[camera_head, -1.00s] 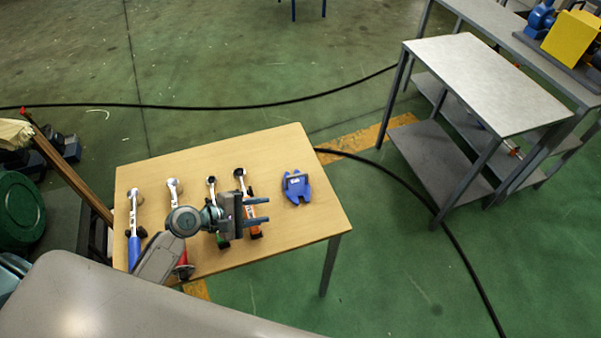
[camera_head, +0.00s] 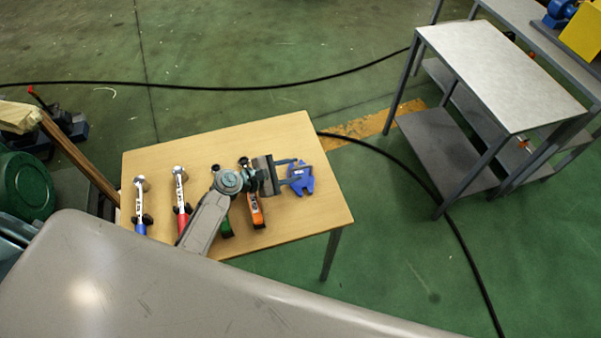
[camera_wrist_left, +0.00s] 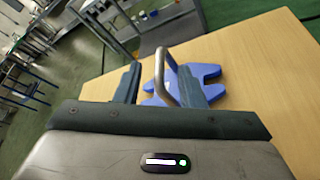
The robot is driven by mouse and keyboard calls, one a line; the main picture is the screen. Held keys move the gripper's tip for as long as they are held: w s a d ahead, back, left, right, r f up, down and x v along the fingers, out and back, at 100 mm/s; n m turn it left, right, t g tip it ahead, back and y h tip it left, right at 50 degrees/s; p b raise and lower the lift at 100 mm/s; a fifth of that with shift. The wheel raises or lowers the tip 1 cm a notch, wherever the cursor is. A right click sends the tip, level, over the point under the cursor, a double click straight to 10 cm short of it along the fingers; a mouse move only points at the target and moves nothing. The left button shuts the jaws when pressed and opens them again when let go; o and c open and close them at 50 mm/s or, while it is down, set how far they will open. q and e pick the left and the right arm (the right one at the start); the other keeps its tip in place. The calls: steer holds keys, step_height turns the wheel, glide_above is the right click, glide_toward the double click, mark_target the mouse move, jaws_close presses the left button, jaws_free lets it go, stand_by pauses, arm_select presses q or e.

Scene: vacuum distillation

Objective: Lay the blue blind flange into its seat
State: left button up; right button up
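The blue blind flange (camera_head: 303,186) lies flat on the right part of the wooden table. In the left wrist view the flange (camera_wrist_left: 208,72) has notched edges and an upright metal loop handle (camera_wrist_left: 164,78). My left gripper (camera_head: 295,171) reaches over the flange from the left. In the left wrist view its two fingers (camera_wrist_left: 158,82) are apart, one on each side of the handle, with gaps visible, so it is open. I cannot make out the flange's seat in either view. My right gripper is not in view.
The wooden table (camera_head: 300,219) also bears several tools in a row, including a red-handled one (camera_head: 182,217) and an orange-handled one (camera_head: 256,211). A grey-topped table (camera_head: 500,75) stands at the right. A black cable (camera_head: 440,200) crosses the green floor.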

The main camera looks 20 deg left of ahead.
arm_select(q)
steer(key=shift+x, duration=1.1)
jaws_close()
steer(key=shift+r, duration=0.1)
stand_by(0.5)
